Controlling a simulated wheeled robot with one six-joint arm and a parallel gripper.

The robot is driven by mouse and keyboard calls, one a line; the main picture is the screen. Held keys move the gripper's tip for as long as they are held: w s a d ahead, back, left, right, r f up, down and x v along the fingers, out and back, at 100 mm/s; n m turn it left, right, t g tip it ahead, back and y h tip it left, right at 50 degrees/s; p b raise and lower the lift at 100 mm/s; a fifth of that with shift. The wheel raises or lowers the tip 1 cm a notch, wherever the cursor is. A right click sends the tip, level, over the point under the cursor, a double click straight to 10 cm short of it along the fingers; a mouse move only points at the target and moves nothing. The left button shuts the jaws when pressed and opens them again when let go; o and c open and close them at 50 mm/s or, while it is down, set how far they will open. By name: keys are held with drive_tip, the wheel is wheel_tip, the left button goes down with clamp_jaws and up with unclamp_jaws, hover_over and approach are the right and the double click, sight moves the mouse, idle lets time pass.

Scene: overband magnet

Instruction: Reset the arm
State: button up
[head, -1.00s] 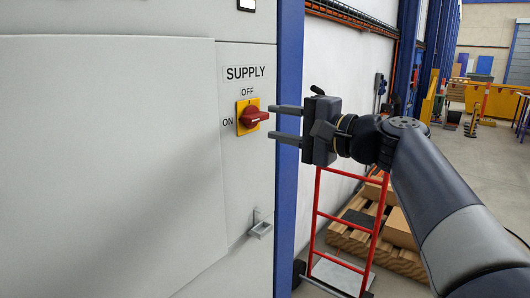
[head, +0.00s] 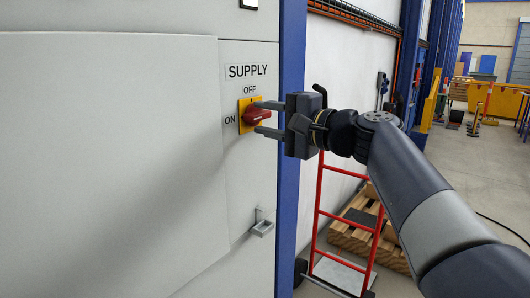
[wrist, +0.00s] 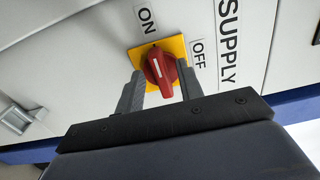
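My gripper (head: 261,118) is in front of the grey cabinet, its two fingers pointing at the supply switch. The switch has a red rotary handle (head: 257,113) on a yellow plate (head: 243,122), with OFF above it and ON at its left. In the wrist view the red handle (wrist: 160,69) lies between the two open fingers (wrist: 158,84), with a gap at least on the finger at left. Its white mark points towards ON. The fingertips overlap the handle in the head view; contact cannot be told.
A small metal hasp (head: 262,224) sticks out of the cabinet below the switch. A red hand truck (head: 347,215) and a wooden pallet (head: 357,240) stand to the right. Open floor (head: 495,170) lies further right.

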drive_tip(key=v, duration=1)
drive_tip(key=x, duration=1.1)
drive_tip(key=shift+w+a+r+m+p, duration=0.1)
drive_tip(key=shift+r+m+p, duration=0.2)
drive_tip(key=shift+p, duration=0.35)
drive_tip(key=shift+m+p, duration=0.4)
drive_tip(key=shift+p, duration=0.1)
drive_tip(key=m+p, duration=0.3)
drive_tip(key=p, duration=0.1)
drive_tip(key=shift+r, duration=0.15)
drive_tip(key=shift+m+p, duration=1.1)
drive_tip(key=shift+m, duration=0.2)
